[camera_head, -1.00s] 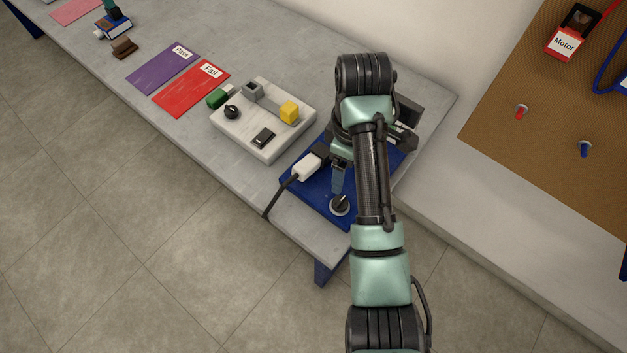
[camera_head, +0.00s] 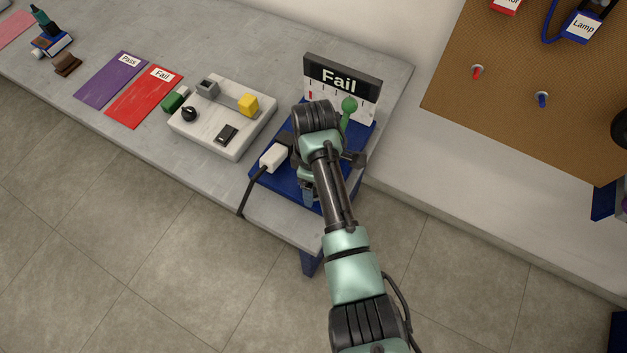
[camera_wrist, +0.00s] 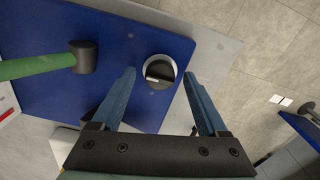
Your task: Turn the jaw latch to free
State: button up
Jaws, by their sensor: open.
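A round black knob in a pale ring (camera_wrist: 160,71), which looks like the jaw latch, sits on the blue base plate (camera_wrist: 118,28) near its edge. It has a ridge with a small white mark; no wording shows beside it. My gripper (camera_wrist: 160,80) is open and empty, with one blue finger on each side of the knob in the wrist view. A gap shows between each finger and the ring; I cannot tell the height. In the head view my gripper (camera_head: 308,192) and arm hide the knob.
A white plug (camera_head: 273,156) with a black cable and a white switch box (camera_head: 213,140) lie left of my gripper.

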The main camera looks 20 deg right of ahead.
grip_shut()
dwell(0.4)
jog(key=shift+m, duration=0.3)
jog(key=m+p, duration=0.1)
jog(key=m, duration=0.1)
jog(key=shift+a+r+m+p, duration=0.1)
jog(key=shift+m+p, duration=0.25)
jog(key=shift+m, duration=0.05)
jog(key=m+p, duration=0.1)
jog(key=m, duration=0.4)
jog(key=shift+m+p, duration=0.3)
jog(key=m, duration=0.4)
jog(key=shift+p, duration=0.4)
jog(key=m, duration=0.4)
jog(key=shift+m, duration=0.6)
